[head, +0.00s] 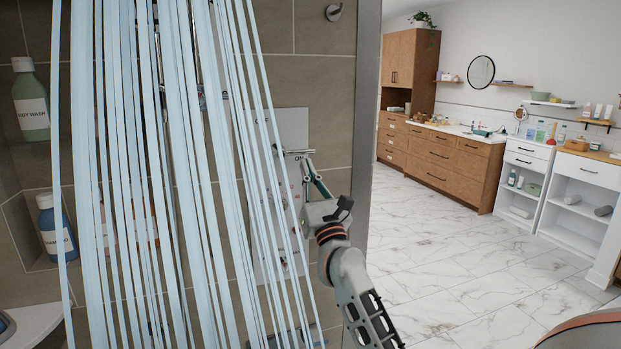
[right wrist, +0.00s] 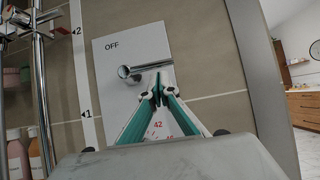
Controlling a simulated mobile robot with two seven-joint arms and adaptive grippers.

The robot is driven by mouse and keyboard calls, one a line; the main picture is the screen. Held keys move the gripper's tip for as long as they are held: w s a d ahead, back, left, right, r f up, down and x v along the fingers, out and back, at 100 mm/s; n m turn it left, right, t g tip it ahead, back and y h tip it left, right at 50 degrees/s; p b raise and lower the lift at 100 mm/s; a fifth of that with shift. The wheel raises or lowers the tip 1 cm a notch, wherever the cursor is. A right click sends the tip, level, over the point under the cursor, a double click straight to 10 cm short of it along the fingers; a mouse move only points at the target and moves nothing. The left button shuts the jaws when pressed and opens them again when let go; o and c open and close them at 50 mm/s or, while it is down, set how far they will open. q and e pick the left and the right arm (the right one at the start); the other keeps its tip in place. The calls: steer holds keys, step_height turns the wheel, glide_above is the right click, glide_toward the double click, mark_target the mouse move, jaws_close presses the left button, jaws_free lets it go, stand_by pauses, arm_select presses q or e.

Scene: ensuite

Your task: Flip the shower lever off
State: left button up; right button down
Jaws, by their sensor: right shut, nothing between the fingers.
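The shower lever (head: 298,152) is a chrome bar on a pale wall plate (head: 293,125), partly behind falling water in the head view. In the right wrist view the lever (right wrist: 147,69) lies nearly level, below the word OFF on the plate (right wrist: 112,62). My right gripper (head: 307,168) is shut and empty. In the right wrist view its closed fingertips (right wrist: 158,90) are just below the lever's right part; I cannot tell whether they touch it. Water streams (head: 180,180) are running. My left gripper is not in view.
A body wash bottle (head: 30,100) and a shampoo bottle (head: 55,228) stand in wall niches at the left. A chrome shower rail (right wrist: 40,90) is left of the plate. The wall's edge (head: 367,120) is close to my right arm. Open marble floor (head: 440,240) lies to the right.

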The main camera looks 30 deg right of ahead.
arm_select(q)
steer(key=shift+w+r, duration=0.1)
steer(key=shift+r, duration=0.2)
arm_select(e)
steer(key=shift+w+r, duration=0.15)
steer(key=shift+r, duration=0.15)
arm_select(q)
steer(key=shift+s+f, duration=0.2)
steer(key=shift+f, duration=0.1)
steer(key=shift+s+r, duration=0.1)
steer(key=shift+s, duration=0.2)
arm_select(e)
steer(key=shift+r, duration=0.15)
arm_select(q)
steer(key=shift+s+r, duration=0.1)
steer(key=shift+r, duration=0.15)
arm_select(e)
steer(key=shift+d+r, duration=0.1)
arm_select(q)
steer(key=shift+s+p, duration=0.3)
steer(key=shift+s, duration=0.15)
arm_select(e)
steer(key=shift+d+r, duration=0.1)
steer(key=shift+r, duration=0.1)
